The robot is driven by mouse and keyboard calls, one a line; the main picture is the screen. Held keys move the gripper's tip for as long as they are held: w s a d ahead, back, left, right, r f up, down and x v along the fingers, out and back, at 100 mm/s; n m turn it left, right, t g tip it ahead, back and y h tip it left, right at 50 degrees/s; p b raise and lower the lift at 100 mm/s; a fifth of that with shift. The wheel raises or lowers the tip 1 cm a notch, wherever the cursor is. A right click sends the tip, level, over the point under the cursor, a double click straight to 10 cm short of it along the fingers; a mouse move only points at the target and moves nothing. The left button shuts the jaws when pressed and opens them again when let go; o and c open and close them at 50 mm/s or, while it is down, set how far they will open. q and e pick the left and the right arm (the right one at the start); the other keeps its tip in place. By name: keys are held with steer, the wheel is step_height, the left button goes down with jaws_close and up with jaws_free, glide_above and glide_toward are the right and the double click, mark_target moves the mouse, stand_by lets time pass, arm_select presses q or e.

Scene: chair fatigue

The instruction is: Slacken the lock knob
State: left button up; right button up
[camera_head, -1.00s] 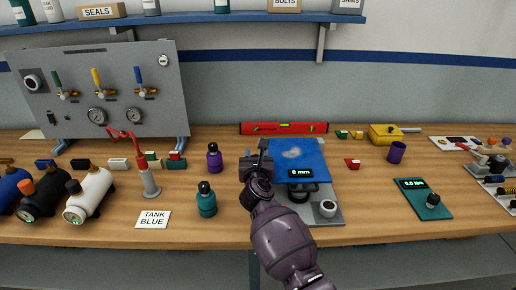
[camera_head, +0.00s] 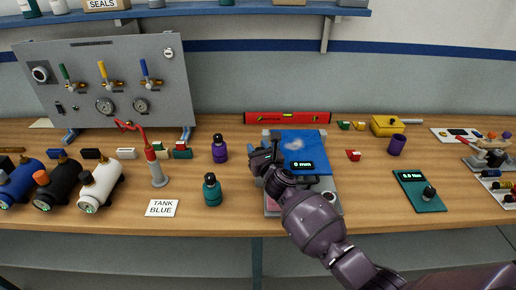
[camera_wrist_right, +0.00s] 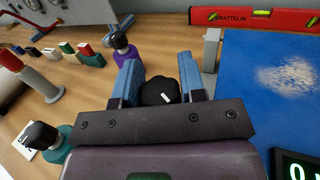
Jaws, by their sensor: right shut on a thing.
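The lock knob (camera_wrist_right: 158,92) is black with a white mark, in the right wrist view. It sits between the blue fingers of my right gripper (camera_wrist_right: 160,85), which is shut on it. In the head view my right gripper (camera_head: 264,158) is at the left side of the rig with the blue top plate (camera_head: 305,146), and it hides the knob. A display (camera_head: 302,165) on the rig reads 0 mm. The grey base (camera_head: 274,208) of the rig is partly hidden by my right arm. My left gripper is not in view.
A purple bottle (camera_head: 219,150) and a teal bottle (camera_head: 212,190) stand left of my right gripper. A red level (camera_head: 287,118) lies behind the rig. A teal torque display board (camera_head: 418,190) lies to the right, with clear table between.

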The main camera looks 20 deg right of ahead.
steer(key=o, duration=0.9)
steer(key=s, duration=0.7)
steer(key=s+d, duration=0.1)
steer(key=s, duration=0.2)
steer(key=shift+s, duration=0.4)
